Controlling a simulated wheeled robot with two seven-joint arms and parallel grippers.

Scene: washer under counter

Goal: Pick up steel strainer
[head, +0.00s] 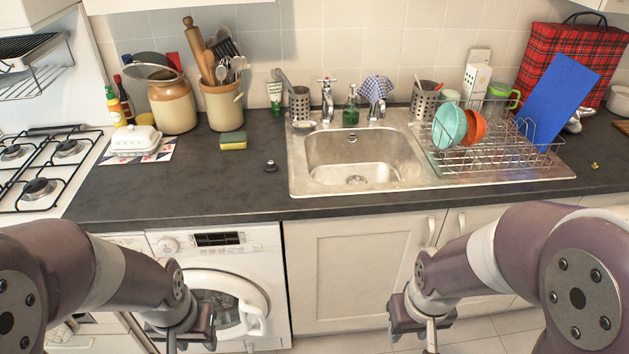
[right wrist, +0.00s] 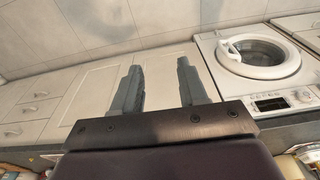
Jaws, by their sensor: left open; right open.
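No single thing is clearly the steel strainer. Two perforated steel holders stand behind the sink: a left holder (head: 299,104) with a brush-like handle in it, and a right holder (head: 424,104) by the dish rack. A round, shiny metal item (head: 150,72) also lies tilted on top of the tan crock. My left gripper (head: 180,342) is open in front of the washer, below counter height. My right gripper (head: 428,334) is open in front of the cabinets, also low. In the right wrist view its fingers (right wrist: 158,68) are apart with nothing between them.
The sink (head: 354,155) is empty. A wire dish rack (head: 497,153) holds bowls and a blue board (head: 557,100). A utensil crock (head: 222,106) and a sponge (head: 233,140) stand left. The dark counter (head: 190,190) is mostly clear in front. A hob (head: 40,170) is far left.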

